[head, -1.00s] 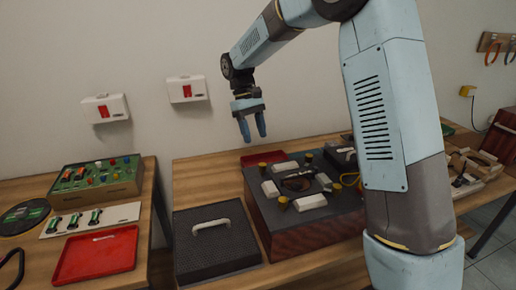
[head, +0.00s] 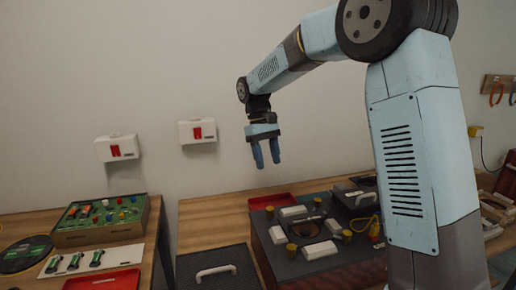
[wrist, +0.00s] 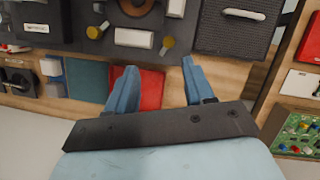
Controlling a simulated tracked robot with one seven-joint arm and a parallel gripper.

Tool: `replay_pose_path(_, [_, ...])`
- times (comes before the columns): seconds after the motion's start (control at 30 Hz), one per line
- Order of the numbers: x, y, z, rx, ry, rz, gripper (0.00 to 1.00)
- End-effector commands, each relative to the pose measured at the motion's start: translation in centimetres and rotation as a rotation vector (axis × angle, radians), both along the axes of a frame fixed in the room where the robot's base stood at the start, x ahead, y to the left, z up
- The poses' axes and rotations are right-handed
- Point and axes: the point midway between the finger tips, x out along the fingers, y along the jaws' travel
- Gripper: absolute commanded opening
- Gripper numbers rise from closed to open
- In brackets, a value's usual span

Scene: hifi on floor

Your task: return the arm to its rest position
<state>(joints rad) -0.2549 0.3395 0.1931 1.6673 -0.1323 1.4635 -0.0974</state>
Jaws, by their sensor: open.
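My gripper (head: 266,153) hangs from my bent arm, fingers pointing down, above the back of the middle workbench in the head view. Its two blue fingers are apart with nothing between them. The wrist view also shows the open gripper (wrist: 157,88), with a red tray (wrist: 150,92) on the bench beyond the fingers. My upper arm fills the right side of the head view and hides part of the bench.
A dark fixture box (head: 320,240) with white blocks and yellow knobs stands below the gripper. A dark case with a handle (head: 217,271) lies left of it. Two white wall boxes (head: 117,147) (head: 197,131) hang behind. A left bench holds a green component board (head: 100,215).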

Motion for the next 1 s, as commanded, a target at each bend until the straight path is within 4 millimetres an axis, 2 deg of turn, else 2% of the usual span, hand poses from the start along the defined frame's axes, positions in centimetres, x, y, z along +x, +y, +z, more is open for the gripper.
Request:
replay_pose_path(0.03, [-0.9, -1.1, 1.1, 0.006, -0.028, -0.018, 0.53])
replay_pose_path(0.2, [-3.5, -4.1, 3.7, 0.030, -0.113, -0.075, 0.53])
replay_pose_path(0.5, [-8.9, -9.1, 6.9, 0.075, -0.264, -0.177, 0.53])
replay_pose_path(0.73, [-13.4, -12.5, 8.3, 0.111, -0.379, -0.259, 0.53])
replay_pose_path(1.0, [-18.9, -15.9, 8.8, 0.158, -0.516, -0.357, 0.53])
